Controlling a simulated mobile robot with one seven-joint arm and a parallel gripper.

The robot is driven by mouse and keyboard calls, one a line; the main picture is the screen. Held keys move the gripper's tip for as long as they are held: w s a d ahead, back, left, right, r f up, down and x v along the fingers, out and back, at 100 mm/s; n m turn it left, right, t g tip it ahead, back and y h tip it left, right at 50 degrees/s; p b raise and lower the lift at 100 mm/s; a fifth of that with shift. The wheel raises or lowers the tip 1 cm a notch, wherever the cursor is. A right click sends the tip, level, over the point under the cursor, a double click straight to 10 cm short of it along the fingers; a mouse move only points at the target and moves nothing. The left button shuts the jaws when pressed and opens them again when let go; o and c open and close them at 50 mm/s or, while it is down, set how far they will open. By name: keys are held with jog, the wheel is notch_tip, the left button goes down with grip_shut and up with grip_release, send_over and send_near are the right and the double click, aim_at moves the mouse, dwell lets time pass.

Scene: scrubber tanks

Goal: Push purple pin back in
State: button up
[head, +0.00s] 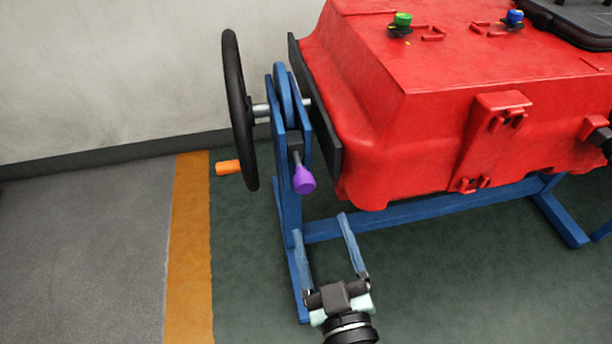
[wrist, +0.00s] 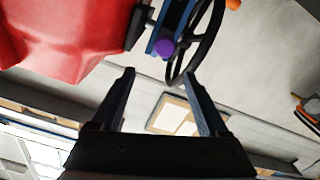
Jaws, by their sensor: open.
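In the wrist view, the pin's knob (wrist: 164,47) shows beyond and between my open fingertips (wrist: 158,73), near the wheel's rim.
A red tank (head: 420,120) with green (head: 402,20) and blue (head: 515,16) caps sits on the blue frame right of the pin. An orange handle (head: 228,167) juts left from the wheel. Clear floor lies in front, with an orange stripe (head: 190,250) at left.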

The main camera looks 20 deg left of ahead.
aim_at(306, 189)
jog(key=x, duration=0.4)
jog(key=f+p+x, duration=0.1)
jog(key=x, duration=0.7)
jog(key=shift+a+f+p, duration=0.15)
jog(key=shift+f+p, duration=0.05)
jog(key=shift+p, duration=0.15)
jog(key=shift+s, duration=0.1)
jog(key=shift+c, duration=0.3)
grip_shut()
dwell(0.6)
